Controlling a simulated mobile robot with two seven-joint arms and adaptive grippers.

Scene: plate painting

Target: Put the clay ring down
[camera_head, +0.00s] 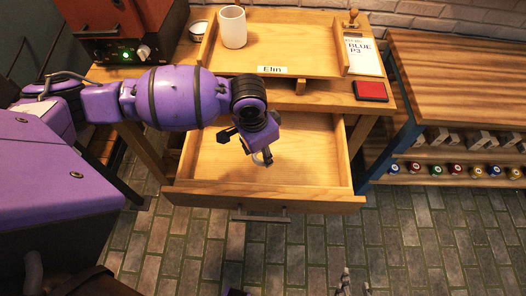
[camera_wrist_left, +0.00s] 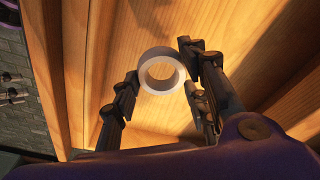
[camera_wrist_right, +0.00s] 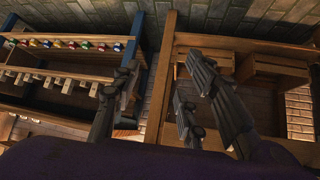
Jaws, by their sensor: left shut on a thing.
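The clay ring (camera_wrist_left: 146,79) is a small pale grey band with an open centre. In the left wrist view it sits between the fingers of my left gripper (camera_wrist_left: 160,85), which is shut on it. In the head view my left gripper (camera_head: 263,155) points down inside the open drawer (camera_head: 215,172), and the ring (camera_head: 258,158) shows only as a small pale edge at its tips. I cannot tell whether the ring touches the drawer's floor. My right gripper (camera_wrist_right: 160,90) has its fingers apart with nothing between them.
Above the drawer, the table bears a wooden tray (camera_head: 295,72) labelled "Elin", a white cup (camera_head: 233,27), a red pad (camera_head: 371,91), a card (camera_head: 363,55) and a stamp (camera_head: 351,18). A kiln-like box (camera_head: 125,25) stands at the back left. A shelf with small coloured jars (camera_head: 455,170) is at right.

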